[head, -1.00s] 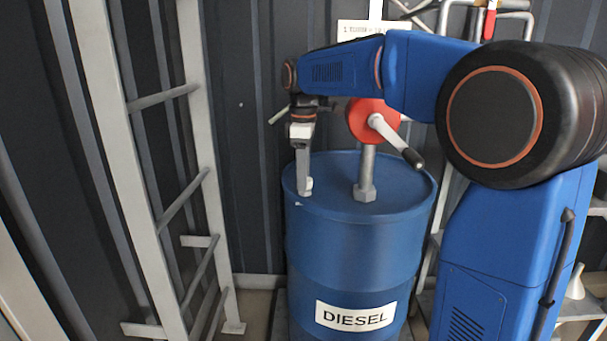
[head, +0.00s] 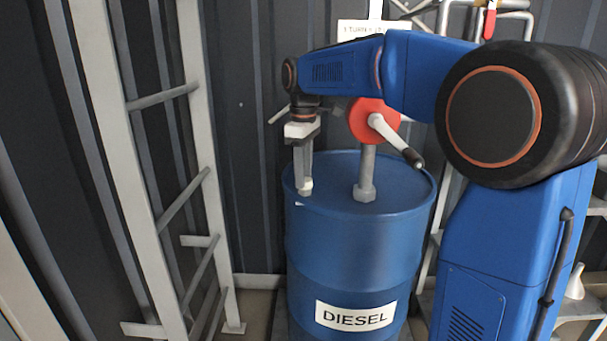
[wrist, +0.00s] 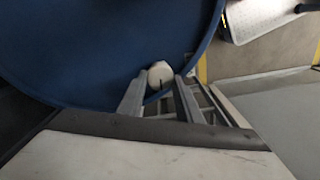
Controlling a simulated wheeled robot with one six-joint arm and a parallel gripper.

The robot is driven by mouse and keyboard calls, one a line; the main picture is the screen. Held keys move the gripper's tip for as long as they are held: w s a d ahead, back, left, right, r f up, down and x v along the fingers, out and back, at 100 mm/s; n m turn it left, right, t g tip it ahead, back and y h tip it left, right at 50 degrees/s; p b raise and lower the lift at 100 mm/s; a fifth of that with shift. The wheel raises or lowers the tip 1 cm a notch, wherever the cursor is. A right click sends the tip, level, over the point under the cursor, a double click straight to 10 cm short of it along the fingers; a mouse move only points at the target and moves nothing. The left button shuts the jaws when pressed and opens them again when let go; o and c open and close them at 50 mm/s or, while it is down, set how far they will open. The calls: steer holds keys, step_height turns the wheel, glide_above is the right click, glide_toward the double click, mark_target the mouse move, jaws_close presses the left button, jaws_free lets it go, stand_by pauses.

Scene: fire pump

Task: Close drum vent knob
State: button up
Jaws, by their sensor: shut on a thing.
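The blue diesel drum (head: 345,250) stands upright in the middle of the head view; its top fills the upper left of the wrist view (wrist: 90,50). The drum vent knob is a small pale knob (wrist: 160,72) with a dark line on it, near the drum's rim. My gripper (wrist: 162,88) points down at the drum top, its fingertips on either side of the knob and shut on it. In the head view my gripper (head: 305,188) hides most of the knob.
A red hand pump (head: 372,118) with a grey crank and black grip rises from the drum top, right of my gripper. A grey ladder (head: 165,180) stands on the left. A dark ribbed wall is close behind. Shelves with a white funnel (head: 575,284) are at the right.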

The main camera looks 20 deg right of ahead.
steer(key=m, duration=0.4)
steer(key=shift+w+m, duration=0.1)
steer(key=shift+m, duration=0.2)
steer(key=m, duration=0.3)
steer(key=shift+d+m, duration=0.1)
steer(key=shift+m, duration=0.3)
steer(key=m, duration=0.4)
steer(key=shift+d, duration=0.1)
steer(key=m, duration=0.4)
steer(key=shift+m, duration=0.3)
steer(key=o, duration=1)
steer(key=shift+o, duration=0.2)
step_height(320, 180, up, 18)
steer(key=shift+f, duration=0.25)
